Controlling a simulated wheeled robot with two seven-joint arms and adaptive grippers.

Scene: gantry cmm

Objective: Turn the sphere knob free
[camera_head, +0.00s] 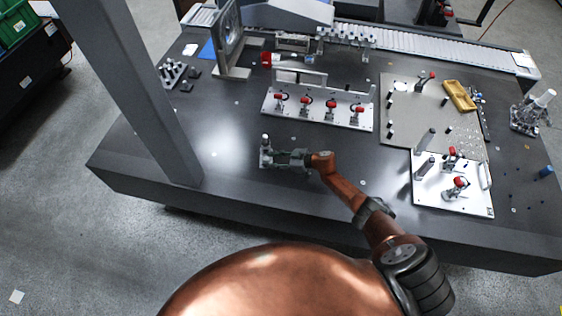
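My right arm reaches in from the lower right, and my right gripper (272,157) is low over the dark table, left of centre, its fingers pointing left. A small pale ball-like top (265,137) shows just beyond the fingertips on a short grey upright part. It may be the sphere knob, but it is too small to be sure. The fingers are beside or around the part below it; I cannot tell whether they touch it or how far apart they are. My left gripper is not in view.
A white plate with several red-tipped clamps (318,119) stands beyond the gripper. A beige plate (408,132) and a white clamp plate (430,198) lie to the right. A grey upright post (135,90) rises at the left. The table (225,130) is mostly clear around the gripper.

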